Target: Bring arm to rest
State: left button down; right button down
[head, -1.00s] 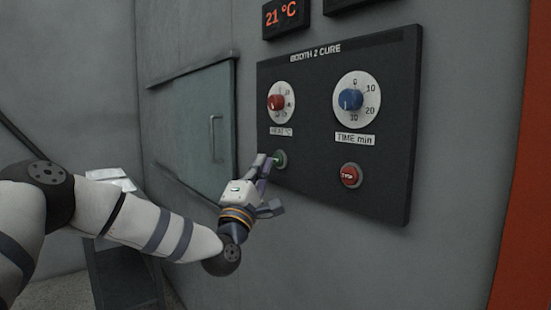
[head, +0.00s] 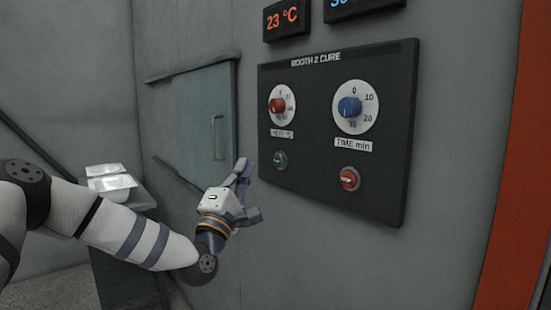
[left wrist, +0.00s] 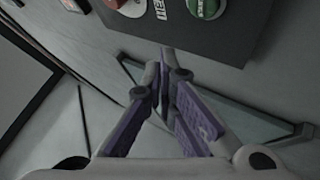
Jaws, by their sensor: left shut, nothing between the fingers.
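My left gripper (head: 243,170) is shut and empty in front of the wall, a little below and left of the green button (head: 280,160). It is apart from the button. Its closed fingers (left wrist: 165,85) also show in the left wrist view, with the green button (left wrist: 207,6) at the top edge. The black control panel (head: 390,150) reads "BOOTH 2 CURE". It carries a red heat dial (head: 277,105), a blue time dial (head: 350,107) and a red button (head: 348,179). My right gripper is out of view.
A display (head: 283,18) above the panel reads 23 °C; a second, blue-lit display (head: 355,5) is cut off. A closed door with a handle (head: 217,138) is left of the panel. Pale, shiny pieces (head: 110,182) rest on a stand (head: 137,200) at left.

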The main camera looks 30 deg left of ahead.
pick_arm(q)
jog(key=shift+f, duration=0.1)
dwell(0.6)
